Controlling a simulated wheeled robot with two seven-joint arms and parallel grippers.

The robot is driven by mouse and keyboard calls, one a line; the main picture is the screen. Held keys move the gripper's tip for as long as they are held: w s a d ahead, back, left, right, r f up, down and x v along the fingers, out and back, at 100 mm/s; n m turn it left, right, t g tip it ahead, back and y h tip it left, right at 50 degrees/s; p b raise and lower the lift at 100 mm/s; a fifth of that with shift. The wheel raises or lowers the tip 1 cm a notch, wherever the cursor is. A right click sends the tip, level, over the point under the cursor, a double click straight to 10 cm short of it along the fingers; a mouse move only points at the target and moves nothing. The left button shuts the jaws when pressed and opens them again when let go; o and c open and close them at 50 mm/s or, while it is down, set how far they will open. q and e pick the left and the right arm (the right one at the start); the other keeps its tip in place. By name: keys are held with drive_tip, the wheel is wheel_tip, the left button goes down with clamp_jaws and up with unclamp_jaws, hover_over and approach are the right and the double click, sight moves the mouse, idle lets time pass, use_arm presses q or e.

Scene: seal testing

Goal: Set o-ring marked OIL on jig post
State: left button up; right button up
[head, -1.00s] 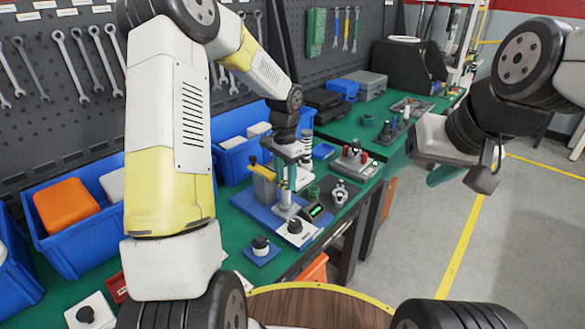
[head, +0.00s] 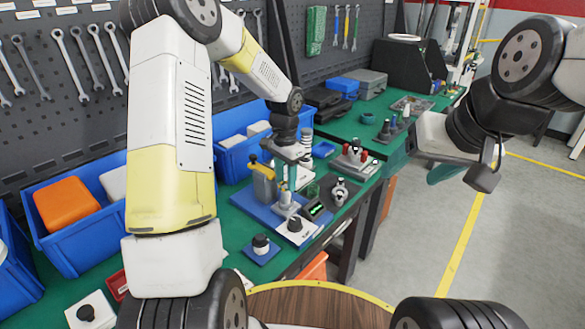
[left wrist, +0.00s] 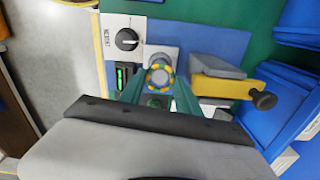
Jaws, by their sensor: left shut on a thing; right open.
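My left gripper (left wrist: 160,92) is shut on a small ring (left wrist: 160,90), mottled yellow and green, seen from above in the left wrist view. The ring shows around or directly over the round grey top of the jig post (left wrist: 159,76); I cannot tell how far down it sits. No OIL marking is readable. In the head view the left gripper (head: 288,172) points down over the post (head: 286,200), which stands on a blue base (head: 256,210). My right gripper (head: 446,172) is open and empty, out over the floor at the right.
A white unit with a black knob (head: 295,226) and a green display (head: 317,209) stand close to the post. A grey block with a yellow clamp (head: 263,185) is behind left. Blue bins (head: 82,225) line the wall. The floor at right is clear.

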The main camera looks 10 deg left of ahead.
use_arm(q)
drive_tip(key=shift+f, duration=0.3)
drive_tip(key=o, duration=1.1)
drive_tip(key=shift+c, duration=0.2)
drive_tip(key=shift+r, duration=3.5)
